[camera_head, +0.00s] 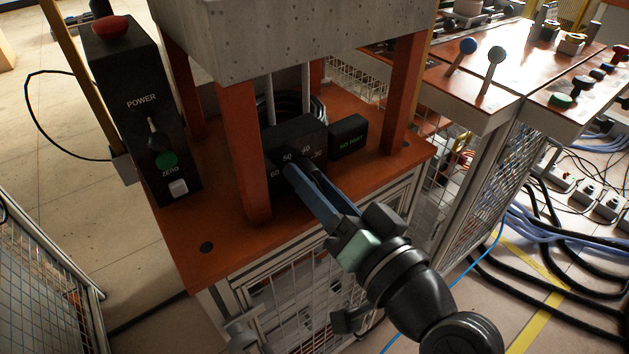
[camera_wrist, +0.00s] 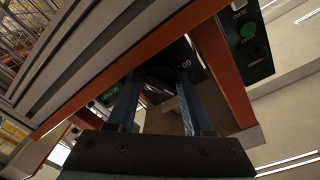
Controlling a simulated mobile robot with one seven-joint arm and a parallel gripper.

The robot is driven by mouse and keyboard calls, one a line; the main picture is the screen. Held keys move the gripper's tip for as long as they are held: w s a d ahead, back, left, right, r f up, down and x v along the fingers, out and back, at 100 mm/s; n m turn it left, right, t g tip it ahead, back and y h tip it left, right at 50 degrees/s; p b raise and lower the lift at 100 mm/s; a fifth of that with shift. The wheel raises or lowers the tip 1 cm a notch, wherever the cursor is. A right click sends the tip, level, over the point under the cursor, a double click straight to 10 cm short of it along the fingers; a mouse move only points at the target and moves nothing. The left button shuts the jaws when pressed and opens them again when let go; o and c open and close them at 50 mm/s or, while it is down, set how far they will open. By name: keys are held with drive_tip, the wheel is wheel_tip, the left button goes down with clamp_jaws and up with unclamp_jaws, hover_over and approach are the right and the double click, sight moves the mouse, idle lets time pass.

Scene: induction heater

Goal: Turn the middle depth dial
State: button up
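The depth dial box (camera_head: 312,132) is a black block with white numbers such as 50 and 60, set on the orange table under the concrete block. The dial on its front is mostly hidden behind my fingers in the head view. In the wrist view the dark dial (camera_wrist: 158,74) shows dimly between and just beyond the fingertips. My gripper (camera_head: 296,168) reaches in from the lower right with its tips at the box's front face. The wrist view shows its two blue fingers (camera_wrist: 160,88) spread apart. I cannot tell whether they touch the dial.
A black POWER box (camera_head: 141,110) with a red button and green light stands at the left. A small box with green text (camera_head: 348,137) sits right of the dial box. Orange posts (camera_head: 243,150) flank the dial closely. Another control table (camera_head: 480,80) stands at the right.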

clamp_jaws()
drive_tip(key=shift+n+b, duration=0.3)
drive_tip(key=n+b, duration=0.2)
drive_tip(key=shift+f+n, duration=0.15)
drive_tip(key=shift+n, duration=0.15)
drive_tip(key=n+b, duration=0.5)
drive_tip(key=shift+a+n, duration=0.1)
drive_tip(key=shift+n, duration=0.3)
drive_tip(key=o, duration=0.8)
unclamp_jaws()
drive_tip(key=shift+s, duration=0.1)
